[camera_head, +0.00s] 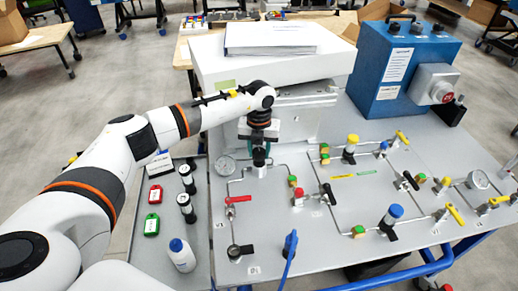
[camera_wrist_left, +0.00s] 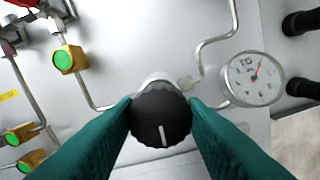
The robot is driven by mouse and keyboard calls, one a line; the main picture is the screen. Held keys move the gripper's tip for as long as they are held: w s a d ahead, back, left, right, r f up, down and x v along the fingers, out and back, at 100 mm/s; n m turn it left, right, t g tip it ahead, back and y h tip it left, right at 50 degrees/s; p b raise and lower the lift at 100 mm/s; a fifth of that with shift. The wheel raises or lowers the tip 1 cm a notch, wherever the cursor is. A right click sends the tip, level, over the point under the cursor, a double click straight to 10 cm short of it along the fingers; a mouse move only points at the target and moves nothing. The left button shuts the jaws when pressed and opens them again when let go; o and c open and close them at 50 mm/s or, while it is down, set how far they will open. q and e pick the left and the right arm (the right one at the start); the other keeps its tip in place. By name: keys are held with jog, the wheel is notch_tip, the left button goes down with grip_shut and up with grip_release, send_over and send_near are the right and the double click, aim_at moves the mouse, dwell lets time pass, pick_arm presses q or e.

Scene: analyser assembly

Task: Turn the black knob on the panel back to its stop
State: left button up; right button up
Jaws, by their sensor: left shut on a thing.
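The black knob (camera_wrist_left: 160,118) fills the middle of the left wrist view. It is round and ribbed, with a white pointer line directed toward the bottom of that picture. In the head view the knob (camera_head: 259,157) stands on its pale base on the panel (camera_head: 275,225), near the panel's upper left. My left gripper (camera_head: 260,146) reaches down over it from above. In the left wrist view its two green fingers (camera_wrist_left: 160,112) press on both sides of the knob. My right gripper is not in either view.
A round gauge (camera_head: 225,166) sits left of the knob, joined by thin pipes. A red-handled valve (camera_head: 238,199) and a green-and-yellow fitting (camera_head: 293,181) are close by. A white analyser (camera_head: 270,68) and a blue box (camera_head: 405,65) stand behind. Bottles and tags lie left of the panel.

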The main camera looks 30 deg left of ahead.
aim_at(259, 152)
pick_arm(q)
jog(key=shift+r+n, duration=0.1)
jog(key=shift+n, duration=0.4)
jog(key=o, duration=1)
notch_tip(259, 152, up, 12)
jog(key=shift+b, duration=1.15)
